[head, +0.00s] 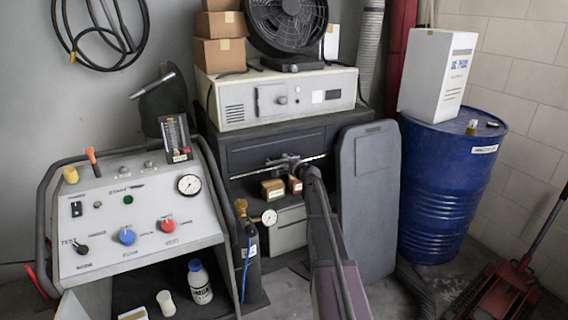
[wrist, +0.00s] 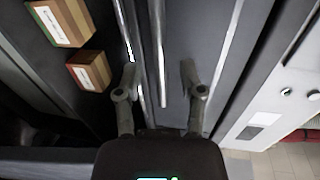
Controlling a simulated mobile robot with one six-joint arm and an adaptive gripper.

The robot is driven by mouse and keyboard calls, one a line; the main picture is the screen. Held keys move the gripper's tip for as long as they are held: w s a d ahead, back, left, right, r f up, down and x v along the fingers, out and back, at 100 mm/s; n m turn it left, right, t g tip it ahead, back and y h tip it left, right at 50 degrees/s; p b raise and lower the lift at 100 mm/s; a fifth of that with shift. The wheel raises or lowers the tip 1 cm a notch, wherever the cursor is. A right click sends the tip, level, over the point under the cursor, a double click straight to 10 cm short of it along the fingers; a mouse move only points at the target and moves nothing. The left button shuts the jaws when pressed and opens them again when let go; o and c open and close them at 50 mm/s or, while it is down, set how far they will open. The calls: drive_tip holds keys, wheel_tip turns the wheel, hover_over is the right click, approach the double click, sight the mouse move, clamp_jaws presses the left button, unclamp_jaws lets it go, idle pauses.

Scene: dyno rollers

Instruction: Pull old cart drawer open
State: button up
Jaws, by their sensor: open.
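The old cart (head: 340,127) is a dark grey cabinet against the wall. Its drawer front (head: 250,156) looks closed, and it also shows in the wrist view (wrist: 180,40). A thin silver handle bar (wrist: 160,55) runs along the drawer front. My gripper (head: 288,161) is at the cart's front. In the wrist view my gripper (wrist: 160,72) is open, with one finger on each side of the bar. I see a gap between each finger and the bar. My arm hides part of the drawer's right side in the head view.
Small boxes (head: 272,189) sit on the open shelf below the drawer. A grey panel (head: 368,205) stands right of my arm, beside a blue drum (head: 440,195). A control console (head: 140,225) stands left. A beige device (head: 285,97) rests on the cart.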

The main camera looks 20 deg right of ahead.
drive_tip(key=shift+w+a+f, duration=0.1)
drive_tip(key=shift+w+f, duration=0.05)
drive_tip(key=shift+w, duration=0.55)
drive_tip(key=shift+w+f, duration=0.15)
drive_tip(key=shift+w, duration=0.55)
clamp_jaws()
